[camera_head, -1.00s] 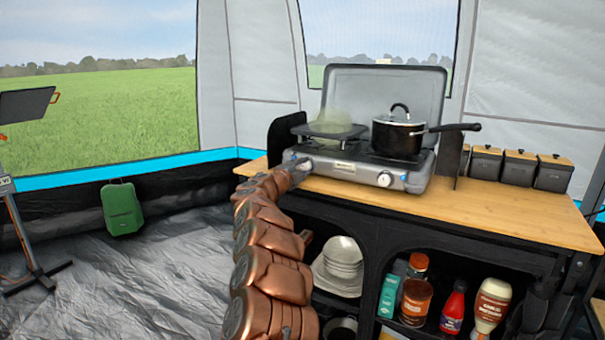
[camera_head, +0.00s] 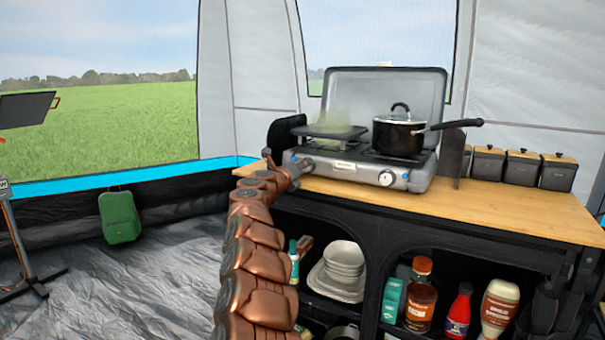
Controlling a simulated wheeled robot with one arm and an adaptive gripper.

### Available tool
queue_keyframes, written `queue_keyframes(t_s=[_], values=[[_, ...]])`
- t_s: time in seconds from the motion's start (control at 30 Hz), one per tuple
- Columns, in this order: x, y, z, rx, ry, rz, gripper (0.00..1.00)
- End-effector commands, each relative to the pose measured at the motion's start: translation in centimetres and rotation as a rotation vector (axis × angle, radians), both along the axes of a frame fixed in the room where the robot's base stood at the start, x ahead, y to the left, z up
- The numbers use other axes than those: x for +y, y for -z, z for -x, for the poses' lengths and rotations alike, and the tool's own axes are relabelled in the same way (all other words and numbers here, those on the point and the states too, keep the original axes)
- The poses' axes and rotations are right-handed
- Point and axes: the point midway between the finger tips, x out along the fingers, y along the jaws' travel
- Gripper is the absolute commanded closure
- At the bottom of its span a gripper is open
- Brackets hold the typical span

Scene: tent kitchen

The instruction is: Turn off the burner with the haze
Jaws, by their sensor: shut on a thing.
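The camping stove (camera_head: 345,172) stands on the wooden counter with its grey lid raised. A pale greenish haze (camera_head: 332,122) hangs over the left burner (camera_head: 328,131), which has no pot on it. My gripper (camera_head: 302,167) is at the stove's front left, shut on the left knob; the gripper and wrist hide most of this knob. The right knob (camera_head: 386,178) is white-faced and in plain view. A black pot (camera_head: 398,136) with a lid sits on the right burner, its handle pointing right.
The wooden counter (camera_head: 490,208) is clear in front of the stove's right side. Several dark canisters (camera_head: 522,168) stand at the right. Bottles (camera_head: 420,305) and stacked plates (camera_head: 344,262) fill the shelves below. A green case (camera_head: 121,216) stands by the tent wall at left.

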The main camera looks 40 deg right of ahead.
Motion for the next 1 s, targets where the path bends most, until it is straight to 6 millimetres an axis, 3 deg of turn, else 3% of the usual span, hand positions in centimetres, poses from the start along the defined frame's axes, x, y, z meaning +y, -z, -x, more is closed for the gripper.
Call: queue_keyframes(t_s=[0.4, 1.0], values=[[-0.08, 0.13, 0.1, -0.227, 0.002, -0.069, 1.0], [-0.05, 0.06, 0.05, -0.276, 0.0, -0.085, 1.0]])
